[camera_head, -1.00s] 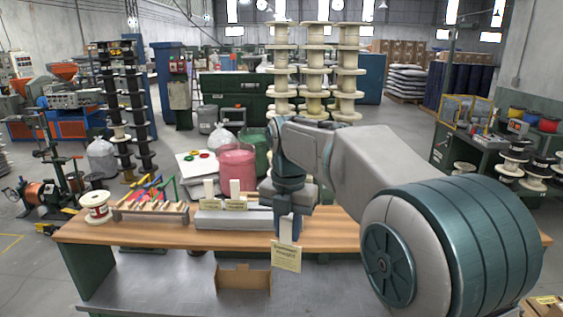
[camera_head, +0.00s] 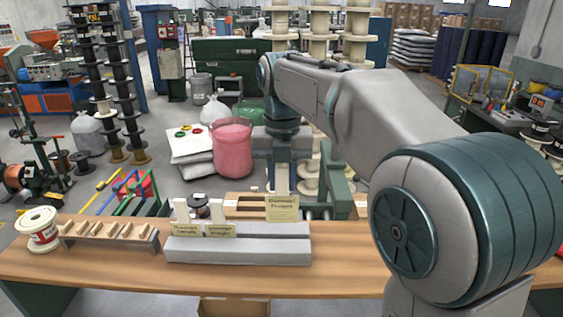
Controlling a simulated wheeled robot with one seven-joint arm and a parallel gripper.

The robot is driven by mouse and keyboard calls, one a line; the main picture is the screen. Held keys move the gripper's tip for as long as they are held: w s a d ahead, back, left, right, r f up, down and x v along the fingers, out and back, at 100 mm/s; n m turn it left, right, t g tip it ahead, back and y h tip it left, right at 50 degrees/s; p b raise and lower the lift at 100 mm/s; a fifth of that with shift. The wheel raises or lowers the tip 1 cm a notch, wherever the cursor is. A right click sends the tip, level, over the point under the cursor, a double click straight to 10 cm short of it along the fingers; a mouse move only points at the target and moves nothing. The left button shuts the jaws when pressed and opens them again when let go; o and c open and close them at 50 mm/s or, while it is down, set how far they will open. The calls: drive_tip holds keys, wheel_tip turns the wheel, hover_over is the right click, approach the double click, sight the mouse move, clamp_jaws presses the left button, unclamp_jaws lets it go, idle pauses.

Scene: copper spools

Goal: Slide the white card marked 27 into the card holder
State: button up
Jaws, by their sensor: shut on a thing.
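My gripper (camera_head: 282,172) points down and is shut on a card, with a pale strip showing between the fingers. A cream label (camera_head: 282,208) with dark print shows below the fingers; I cannot read a 27 on it. The card is upright at the right part of the long grey card holder (camera_head: 240,252). Its lower edge appears level with the holder's upper back part; I cannot tell whether it is in a slot. Two similar cards with white upper parts (camera_head: 181,210) and cream labels stand at the holder's left part.
The holder lies on a wooden bench (camera_head: 130,275). A small rack with wooden pieces (camera_head: 110,235) and a white spool with a red label (camera_head: 40,228) are to its left. A dark jar (camera_head: 199,206) stands behind it. The bench's right part is largely hidden by my arm.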

sight(282, 198)
drive_tip(key=shift+w, duration=0.15)
drive_tip(key=shift+s+f+b, duration=0.2)
drive_tip(key=shift+f+b, duration=1.95)
drive_tip(key=shift+f, duration=0.5)
drive_tip(key=o, duration=1)
drive_tip(key=shift+o, duration=0.2)
wheel_tip(282, 198, up, 14)
drive_tip(key=p, duration=0.1)
drive_tip(key=shift+f, duration=0.1)
